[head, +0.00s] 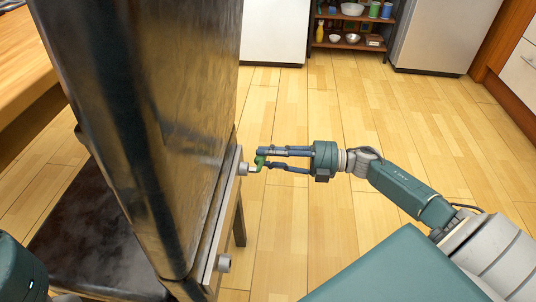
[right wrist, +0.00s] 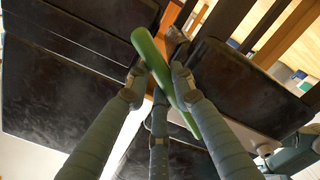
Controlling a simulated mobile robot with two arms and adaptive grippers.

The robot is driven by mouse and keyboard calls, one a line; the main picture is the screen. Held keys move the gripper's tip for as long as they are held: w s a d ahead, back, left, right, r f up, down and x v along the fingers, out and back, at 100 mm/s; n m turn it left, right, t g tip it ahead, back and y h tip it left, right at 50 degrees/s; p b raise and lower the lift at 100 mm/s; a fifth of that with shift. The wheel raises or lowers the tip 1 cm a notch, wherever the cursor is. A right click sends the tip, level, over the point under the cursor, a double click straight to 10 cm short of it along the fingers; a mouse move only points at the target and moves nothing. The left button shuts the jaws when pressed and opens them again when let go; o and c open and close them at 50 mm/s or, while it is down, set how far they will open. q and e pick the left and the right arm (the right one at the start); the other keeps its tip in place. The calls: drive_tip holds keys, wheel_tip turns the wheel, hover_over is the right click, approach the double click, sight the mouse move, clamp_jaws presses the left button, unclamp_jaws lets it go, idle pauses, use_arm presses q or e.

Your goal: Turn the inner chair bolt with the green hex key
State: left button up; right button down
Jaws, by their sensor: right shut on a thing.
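The green hex key (head: 261,161) is held between the fingertips of my right gripper (head: 266,160). Its short bent end points left and meets the far bolt (head: 243,168) on the chair's pale rail; I cannot tell how deep it sits. A second bolt (head: 224,262) is on the same rail, nearer to me. In the right wrist view the green hex key (right wrist: 160,62) lies slanted between the fingers, which are closed around it. My left gripper is out of view.
The dark chair back (head: 150,120) stands tall left of the gripper, above its dark seat (head: 95,240). A wooden table (head: 22,70) is at the left edge. A shelf with bowls (head: 350,28) stands at the back. The floor around my right arm is clear.

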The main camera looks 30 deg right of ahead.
drive_tip(key=shift+w+a, duration=0.1)
drive_tip(key=shift+a, duration=0.05)
drive_tip(key=shift+w+a, duration=0.1)
drive_tip(key=shift+a, duration=0.05)
idle(0.4)
drive_tip(key=shift+w+a+r, duration=0.1)
drive_tip(key=shift+w+a, duration=0.15)
drive_tip(key=c, duration=1.4)
unclamp_jaws()
drive_tip(key=c, duration=0.4)
